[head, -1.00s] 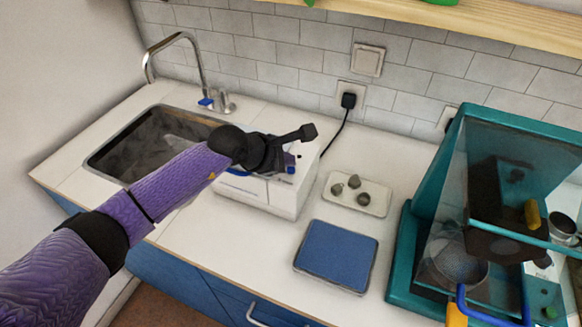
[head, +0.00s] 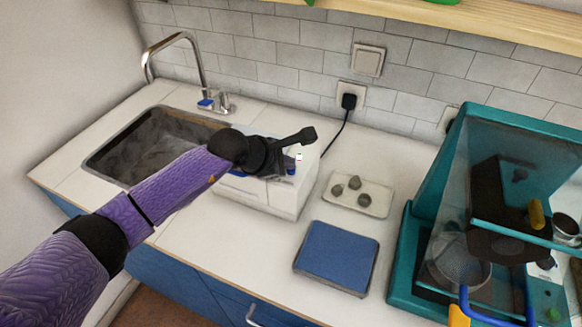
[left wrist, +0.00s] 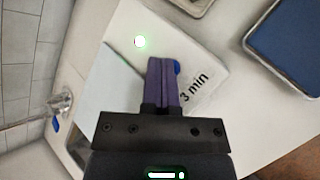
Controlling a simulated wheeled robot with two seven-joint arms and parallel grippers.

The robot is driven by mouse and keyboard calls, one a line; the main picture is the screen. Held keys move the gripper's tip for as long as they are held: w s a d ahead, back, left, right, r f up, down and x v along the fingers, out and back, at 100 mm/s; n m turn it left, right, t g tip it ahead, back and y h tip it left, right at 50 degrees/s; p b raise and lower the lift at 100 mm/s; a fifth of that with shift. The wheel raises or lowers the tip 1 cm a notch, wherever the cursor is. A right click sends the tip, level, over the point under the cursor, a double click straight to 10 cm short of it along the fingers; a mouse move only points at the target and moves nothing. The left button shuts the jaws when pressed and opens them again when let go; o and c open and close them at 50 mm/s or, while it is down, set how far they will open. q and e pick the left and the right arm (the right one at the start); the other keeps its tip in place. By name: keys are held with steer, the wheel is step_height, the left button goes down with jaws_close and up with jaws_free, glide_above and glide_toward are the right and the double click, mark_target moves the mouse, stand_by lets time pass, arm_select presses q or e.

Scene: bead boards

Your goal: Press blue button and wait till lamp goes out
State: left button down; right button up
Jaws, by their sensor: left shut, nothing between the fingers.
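The white box (head: 282,196) stands on the counter right of the sink. In the left wrist view its top (left wrist: 205,60) carries the label "3 min", a blue button (left wrist: 177,68) and a round lamp. I cannot tell whether the button is pushed in. My right gripper is out of view.
A blue pad in a grey frame (head: 336,253) and a pale tray with several grey knobs (head: 372,205) lie to the right. A teal-framed machine with a clear front (head: 420,215) stands further right. The sink (head: 112,158) and tap (head: 203,75) are at left.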

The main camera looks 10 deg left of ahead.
mark_target(288, 172)
arm_select(q)
steer(key=shift+r+p, duration=0.55)
steer(key=shift+r, duration=0.25)
steer(key=shift+r, duration=0.1)
step_height(288, 172, up, 5)
steer(key=p, duration=0.4)
stand_by(0.5)
